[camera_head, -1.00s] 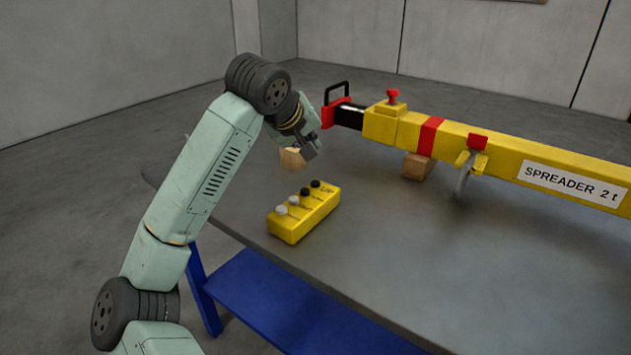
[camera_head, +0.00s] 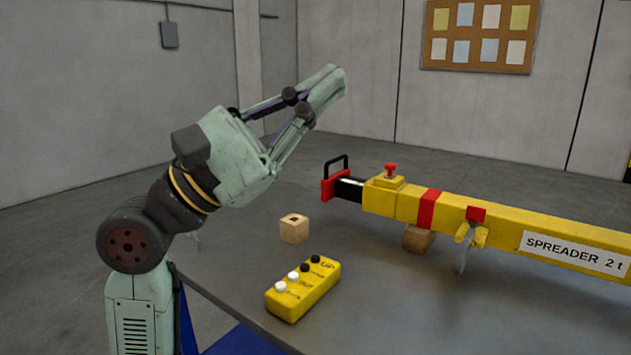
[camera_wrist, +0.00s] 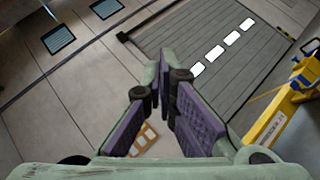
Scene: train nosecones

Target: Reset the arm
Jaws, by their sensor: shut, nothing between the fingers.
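My gripper (camera_head: 325,86) is raised above the left part of the table in the head view, pointing up and to the right. Its fingers are shut with nothing between them. In the wrist view its fingertips (camera_wrist: 166,68) meet near the middle of the picture. My gripper is apart from everything on the table.
On the grey table (camera_head: 390,310) lie a yellow control box (camera_head: 303,290) with white and black knobs, a small wooden block (camera_head: 294,229) and a yellow spreader beam (camera_head: 500,233), resting on another wooden block (camera_head: 417,239). A pinboard (camera_head: 478,36) hangs on the back wall. The air around my gripper is clear.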

